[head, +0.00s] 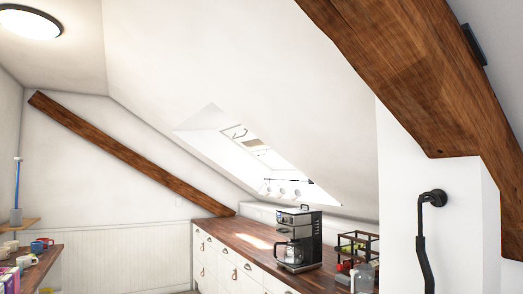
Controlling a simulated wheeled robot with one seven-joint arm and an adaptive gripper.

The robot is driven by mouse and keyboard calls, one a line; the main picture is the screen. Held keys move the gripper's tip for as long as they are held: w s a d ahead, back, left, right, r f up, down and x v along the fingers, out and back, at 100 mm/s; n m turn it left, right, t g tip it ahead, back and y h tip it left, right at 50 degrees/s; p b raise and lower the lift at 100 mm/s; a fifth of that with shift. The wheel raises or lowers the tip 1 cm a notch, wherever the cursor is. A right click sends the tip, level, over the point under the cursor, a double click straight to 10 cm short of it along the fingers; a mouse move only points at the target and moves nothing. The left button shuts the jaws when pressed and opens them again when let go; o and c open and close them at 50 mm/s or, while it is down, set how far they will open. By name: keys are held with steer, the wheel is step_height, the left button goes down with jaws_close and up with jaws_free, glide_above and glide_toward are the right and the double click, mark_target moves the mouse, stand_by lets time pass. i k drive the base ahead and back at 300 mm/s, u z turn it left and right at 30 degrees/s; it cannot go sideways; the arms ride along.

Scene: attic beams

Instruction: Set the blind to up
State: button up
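A bright roof window (235,150) sits in a recess of the white sloped ceiling, above the wooden counter. Strong light comes through it, and its lower part is washed out. A small brown patch and thin frame parts show near its upper end. I cannot make out a blind clearly, nor tell how far it is raised or lowered. My gripper is not in view.
A counter (232,233) carries a coffee maker (297,240) and a dark rack (357,243). A thick beam (400,70) crosses the upper right. A black bent rail (421,240) is at a white wall. Mugs stand on a left table (50,262).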

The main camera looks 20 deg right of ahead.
mark_target(259, 146)
steer(key=u, duration=0.2)
steer(key=i, duration=1.4)
steer(key=u, duration=0.3)
steer(key=i, duration=1.65)
steer(key=z, duration=0.35)
steer(key=i, duration=1.6)
steer(key=z, duration=0.8)
steer(key=i, duration=1.4)
steer(key=z, duration=0.45)
